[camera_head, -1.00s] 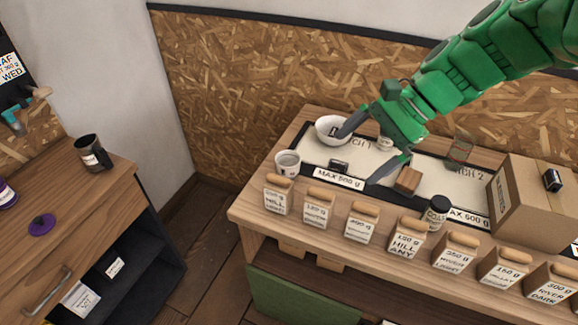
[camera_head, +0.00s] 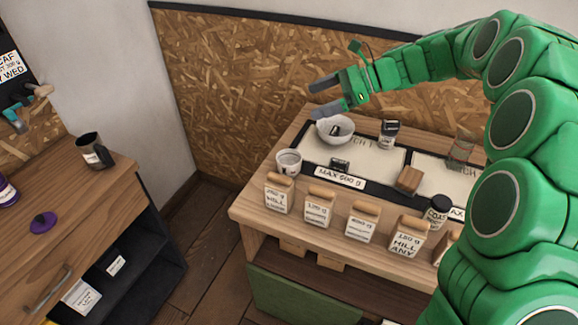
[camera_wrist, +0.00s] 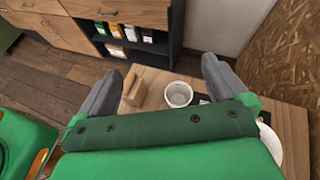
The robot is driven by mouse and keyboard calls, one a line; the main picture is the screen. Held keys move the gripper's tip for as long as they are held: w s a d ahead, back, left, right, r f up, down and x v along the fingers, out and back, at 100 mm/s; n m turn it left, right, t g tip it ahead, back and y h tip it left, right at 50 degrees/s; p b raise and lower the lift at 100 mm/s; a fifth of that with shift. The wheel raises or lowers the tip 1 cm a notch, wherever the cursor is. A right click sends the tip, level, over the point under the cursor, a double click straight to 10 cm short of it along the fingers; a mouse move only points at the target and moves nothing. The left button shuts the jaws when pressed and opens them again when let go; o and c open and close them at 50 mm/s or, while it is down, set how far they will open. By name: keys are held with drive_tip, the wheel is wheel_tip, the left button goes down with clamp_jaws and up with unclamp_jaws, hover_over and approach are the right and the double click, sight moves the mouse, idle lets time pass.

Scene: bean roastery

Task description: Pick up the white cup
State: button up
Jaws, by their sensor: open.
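The white cup (camera_head: 288,162) stands upright at the left end of the wooden counter, left of the white bowl (camera_head: 335,130) and behind the front row of bags. It also shows in the wrist view (camera_wrist: 178,94), between my spread fingers and beyond them, with its open top facing me. My gripper (camera_head: 318,98) is open and empty. In the head view it hangs in the air above and behind the bowl, apart from the cup. In the wrist view the bowl (camera_wrist: 270,148) is partly hidden behind my gripper at the right.
Several labelled bags, one of them a bag with a wooden top (camera_head: 279,193), line the counter's front edge. A dark jar (camera_head: 437,211) and a wooden block (camera_head: 410,180) stand farther right. The chipboard wall (camera_head: 240,90) is close behind the counter. A dark mug (camera_head: 93,151) stands on the left cabinet.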

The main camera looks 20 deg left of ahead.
drive_tip(key=shift+m+y, duration=0.4)
drive_tip(key=shift+m, duration=0.3)
drive_tip(key=w+f, duration=0.1)
drive_tip(key=f, duration=0.6)
drive_tip(key=w+a+f, duration=0.1)
drive_tip(key=f, duration=0.7)
drive_tip(key=w+a+f, duration=0.1)
drive_tip(key=f, duration=0.7)
drive_tip(key=shift+f, duration=0.15)
drive_tip(key=shift+x, duration=3.95)
drive_tip(key=shift+f, duration=0.15)
drive_tip(key=c, duration=1)
